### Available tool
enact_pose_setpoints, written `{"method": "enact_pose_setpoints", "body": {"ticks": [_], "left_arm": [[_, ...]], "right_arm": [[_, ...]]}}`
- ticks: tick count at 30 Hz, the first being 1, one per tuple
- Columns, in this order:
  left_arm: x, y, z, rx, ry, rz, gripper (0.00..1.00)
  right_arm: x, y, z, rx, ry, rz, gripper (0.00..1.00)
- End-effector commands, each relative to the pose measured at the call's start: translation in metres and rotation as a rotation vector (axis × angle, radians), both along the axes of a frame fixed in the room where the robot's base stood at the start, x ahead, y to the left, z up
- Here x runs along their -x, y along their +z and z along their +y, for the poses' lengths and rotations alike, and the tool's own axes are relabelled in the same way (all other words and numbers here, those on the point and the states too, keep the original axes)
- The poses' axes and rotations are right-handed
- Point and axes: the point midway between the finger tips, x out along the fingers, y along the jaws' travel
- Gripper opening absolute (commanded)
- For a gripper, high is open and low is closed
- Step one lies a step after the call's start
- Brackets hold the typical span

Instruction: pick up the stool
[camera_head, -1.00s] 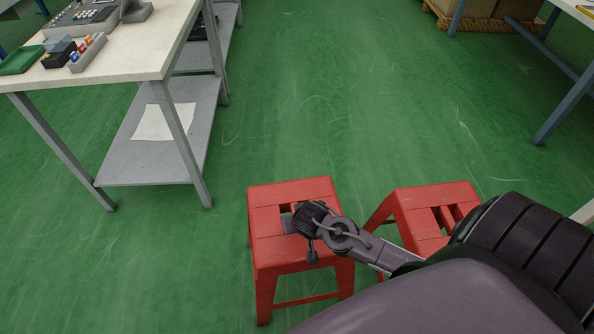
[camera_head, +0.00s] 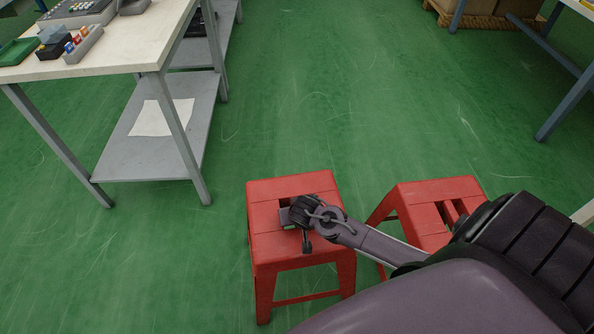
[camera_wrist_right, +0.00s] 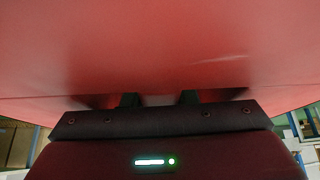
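Two red stools stand upright on the floor. The left stool (camera_head: 262,243) is under my right gripper; the right stool (camera_head: 420,213) stands beside it, partly hidden by my arm. My right gripper (camera_head: 285,217) is at the middle of the left stool's seat, over its slots. In the right wrist view the red seat (camera_wrist_right: 160,45) fills the upper part, very close. The two fingers (camera_wrist_right: 160,98) are apart, pointing at the dark slots with the red bar between them; contact cannot be told. My left gripper is not in view.
A white-topped table (camera_head: 105,55) with a grey lower shelf (camera_head: 160,160) stands at left, small boxes (camera_head: 55,45) on top. Another table (camera_head: 557,90) is at the right edge. The green floor (camera_head: 310,110) between them is clear.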

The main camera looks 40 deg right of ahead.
Motion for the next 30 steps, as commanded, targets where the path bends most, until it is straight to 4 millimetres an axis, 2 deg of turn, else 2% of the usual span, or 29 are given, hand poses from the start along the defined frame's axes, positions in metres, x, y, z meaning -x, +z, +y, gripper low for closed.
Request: {"method": "enact_pose_setpoints", "body": {"ticks": [1,4,5,23,30], "left_arm": [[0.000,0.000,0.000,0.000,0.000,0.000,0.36],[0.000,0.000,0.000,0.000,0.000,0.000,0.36],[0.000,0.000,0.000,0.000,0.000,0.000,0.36],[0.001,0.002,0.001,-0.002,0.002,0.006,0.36],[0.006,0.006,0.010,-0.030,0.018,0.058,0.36]], "right_arm": [[0.000,0.000,0.000,0.000,0.000,0.000,0.14],[0.000,0.000,0.000,0.000,0.000,0.000,0.01],[0.000,0.000,0.000,0.000,0.000,0.000,0.00],[-0.002,0.006,0.000,-0.002,0.000,-0.006,0.00],[-0.002,0.032,0.000,-0.003,-0.001,-0.008,0.00]]}}
